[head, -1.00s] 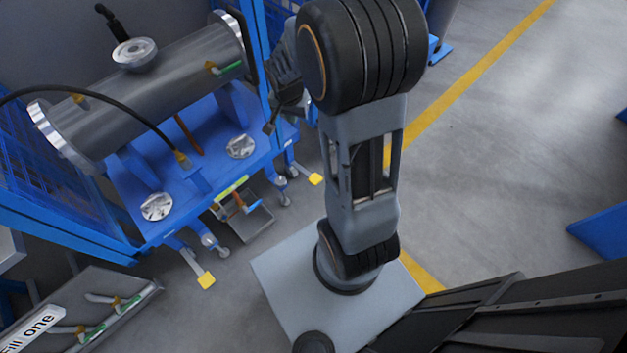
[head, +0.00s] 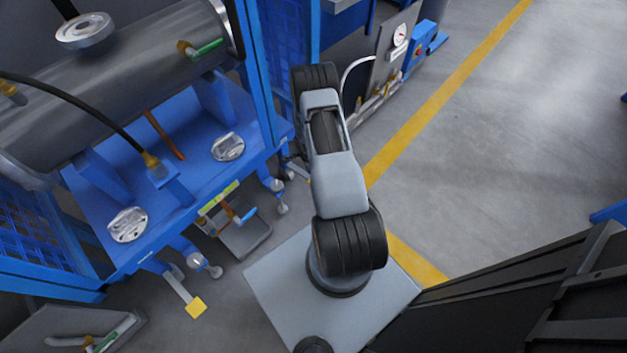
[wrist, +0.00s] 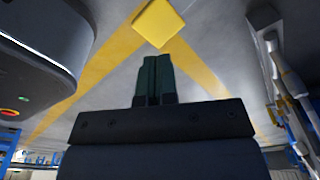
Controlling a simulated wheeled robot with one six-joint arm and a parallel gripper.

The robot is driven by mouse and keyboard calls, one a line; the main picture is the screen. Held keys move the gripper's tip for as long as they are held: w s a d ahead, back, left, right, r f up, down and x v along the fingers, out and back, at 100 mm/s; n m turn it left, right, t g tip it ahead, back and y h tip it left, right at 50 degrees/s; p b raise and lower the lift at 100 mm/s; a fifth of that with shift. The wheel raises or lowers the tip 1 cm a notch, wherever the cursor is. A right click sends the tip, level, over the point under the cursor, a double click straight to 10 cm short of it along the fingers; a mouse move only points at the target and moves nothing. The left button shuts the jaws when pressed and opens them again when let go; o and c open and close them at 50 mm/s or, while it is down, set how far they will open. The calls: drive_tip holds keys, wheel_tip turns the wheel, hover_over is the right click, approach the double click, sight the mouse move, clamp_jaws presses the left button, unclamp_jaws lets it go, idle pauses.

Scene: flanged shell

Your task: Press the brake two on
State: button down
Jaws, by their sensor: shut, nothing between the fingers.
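A yellow brake pedal (head: 196,307) sticks out on a grey lever from the near caster of the blue cart (head: 190,190). The cart's other visible caster (head: 279,196) is left of my arm, and its pedal is mostly hidden behind the arm in the head view. In the wrist view a yellow square pedal (wrist: 158,23) shows close beyond my fingertips, with a small gap between them in the picture. I cannot read which brake is number two. My gripper (wrist: 156,62) is shut and empty; the arm hides it in the head view.
A grey cylinder (head: 120,95) lies on the cart. A panel with a gauge (head: 395,45) stands behind my arm. Grey floor (head: 500,130) is open to the right, past a yellow line (head: 440,100).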

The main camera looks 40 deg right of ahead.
sight(304, 173)
drive_tip(key=shift+d+f, duration=0.1)
drive_tip(key=shift+f, duration=0.5)
drive_tip(key=shift+s, duration=0.1)
drive_tip(key=shift+s+d+f+b, duration=0.1)
drive_tip(key=shift+d+f+b, duration=0.1)
drive_tip(key=shift+f+b, duration=1.15)
drive_tip(key=shift+d+f+b, duration=0.15)
drive_tip(key=shift+f+b, duration=0.35)
drive_tip(key=shift+f, duration=1.6)
wheel_tip(304, 173, down, 4)
drive_tip(key=b, duration=0.5)
drive_tip(key=shift+f, duration=0.25)
drive_tip(key=shift+r, duration=0.1)
